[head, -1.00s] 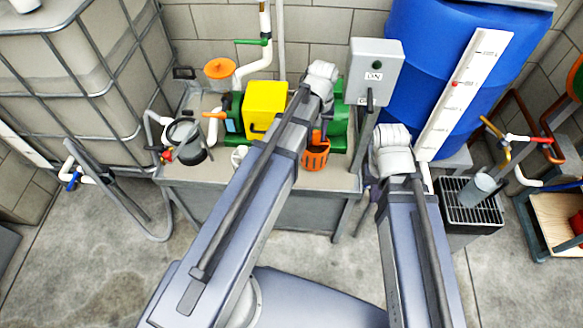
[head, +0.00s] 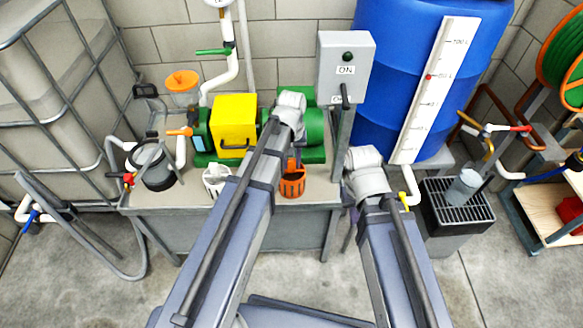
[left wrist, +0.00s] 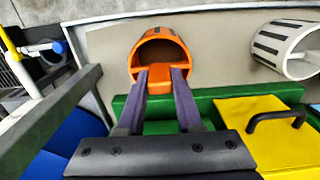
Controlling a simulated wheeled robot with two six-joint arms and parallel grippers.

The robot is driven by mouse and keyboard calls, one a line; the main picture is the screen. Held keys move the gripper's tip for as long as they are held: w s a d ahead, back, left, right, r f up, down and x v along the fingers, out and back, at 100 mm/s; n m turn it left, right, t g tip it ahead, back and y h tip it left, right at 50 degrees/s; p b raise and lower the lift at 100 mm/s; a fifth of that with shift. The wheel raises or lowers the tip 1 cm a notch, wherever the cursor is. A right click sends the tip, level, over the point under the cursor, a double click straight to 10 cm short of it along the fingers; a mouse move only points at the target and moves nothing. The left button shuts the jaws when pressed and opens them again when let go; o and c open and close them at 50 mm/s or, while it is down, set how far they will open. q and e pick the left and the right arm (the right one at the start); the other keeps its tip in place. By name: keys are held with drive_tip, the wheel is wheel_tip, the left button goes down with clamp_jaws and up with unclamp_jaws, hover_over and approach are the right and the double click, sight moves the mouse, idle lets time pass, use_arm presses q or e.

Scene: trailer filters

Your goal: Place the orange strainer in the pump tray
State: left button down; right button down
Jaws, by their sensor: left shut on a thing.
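The orange strainer (head: 292,184) is a slotted cup near the front edge of the beige bench top, in front of the green pump (head: 312,135). In the left wrist view the strainer (left wrist: 160,48) shows its round opening. My left gripper (left wrist: 160,76) is shut on its orange tab. I cannot tell whether the strainer touches the surface. The pump tray appears to be the beige top (head: 325,192) under the pump.
A white slotted strainer (head: 215,180) lies left of the orange one. A yellow box (head: 234,122) sits beside the pump. A grey switch box (head: 346,66) on a post and a blue tank (head: 400,90) stand to the right. A dark pot (head: 152,165) is at left.

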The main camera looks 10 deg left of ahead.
use_arm(q)
drive_tip(key=shift+f, duration=0.4)
use_arm(e)
drive_tip(key=shift+f, duration=0.35)
use_arm(q)
drive_tip(key=shift+f, duration=0.15)
drive_tip(key=c, duration=0.6)
unclamp_jaws()
use_arm(e)
drive_tip(key=shift+f, duration=0.15)
use_arm(q)
wheel_tip(320, 180, up, 12)
drive_tip(key=r+p, duration=0.1)
drive_tip(key=p, duration=1.1)
drive_tip(key=s+d+m, duration=0.2)
drive_tip(key=s+d, duration=0.1)
drive_tip(key=s, duration=0.2)
drive_tip(key=s+d+m, duration=0.2)
drive_tip(key=s+d, duration=0.1)
drive_tip(key=s, duration=0.2)
drive_tip(key=s+d+m+y, duration=0.1)
drive_tip(key=s+d+m, duration=0.2)
drive_tip(key=s, duration=0.1)
drive_tip(key=shift+s+f, duration=0.25)
drive_tip(key=shift+s, duration=0.15)
use_arm(e)
wheel_tip(320, 180, up, 12)
